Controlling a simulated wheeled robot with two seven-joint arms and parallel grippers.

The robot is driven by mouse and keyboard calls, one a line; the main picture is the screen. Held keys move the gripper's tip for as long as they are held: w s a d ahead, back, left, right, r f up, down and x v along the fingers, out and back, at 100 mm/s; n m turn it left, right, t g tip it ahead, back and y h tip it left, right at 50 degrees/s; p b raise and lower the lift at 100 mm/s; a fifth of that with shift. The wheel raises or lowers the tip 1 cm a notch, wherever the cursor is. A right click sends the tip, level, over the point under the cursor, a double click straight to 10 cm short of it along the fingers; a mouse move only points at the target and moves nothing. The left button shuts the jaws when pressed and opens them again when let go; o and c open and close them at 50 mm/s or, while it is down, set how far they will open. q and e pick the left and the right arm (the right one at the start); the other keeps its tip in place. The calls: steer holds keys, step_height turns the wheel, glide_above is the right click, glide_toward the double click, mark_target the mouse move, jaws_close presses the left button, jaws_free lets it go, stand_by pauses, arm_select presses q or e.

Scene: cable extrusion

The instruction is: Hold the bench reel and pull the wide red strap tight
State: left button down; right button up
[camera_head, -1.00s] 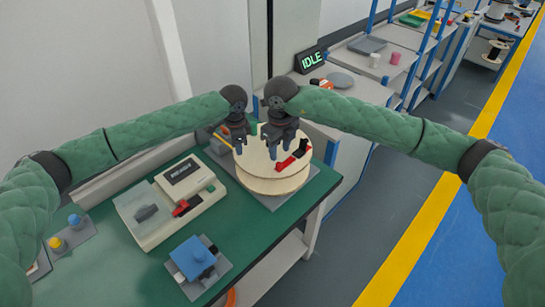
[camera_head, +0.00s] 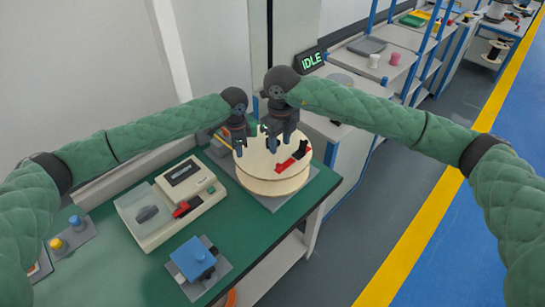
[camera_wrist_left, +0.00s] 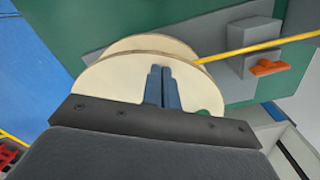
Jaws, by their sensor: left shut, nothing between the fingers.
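The bench reel (camera_head: 270,185), with pale wooden discs, lies flat at the green bench's far right corner. A red strap piece (camera_head: 291,158) with a black part lies on its top disc. My left gripper (camera_head: 239,149) is at the reel's left edge; in the left wrist view its blue fingers (camera_wrist_left: 163,88) are together, in front of the pale disc (camera_wrist_left: 115,75), with nothing visible between them. My right gripper (camera_head: 273,145) points down over the reel top, left of the strap; its finger gap is unclear and contact cannot be told.
A yellow cable (camera_wrist_left: 255,47) runs from the reel to a grey block (camera_wrist_left: 255,45) with an orange lever (camera_wrist_left: 268,68). A beige device (camera_head: 170,203) and a blue block (camera_head: 192,258) stand on the bench. An "IDLE" display (camera_head: 311,60) stands behind.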

arm_select(q)
steer(key=shift+w+r+p, duration=0.15)
steer(key=shift+r+p, duration=2.25)
steer(key=shift+r, duration=0.5)
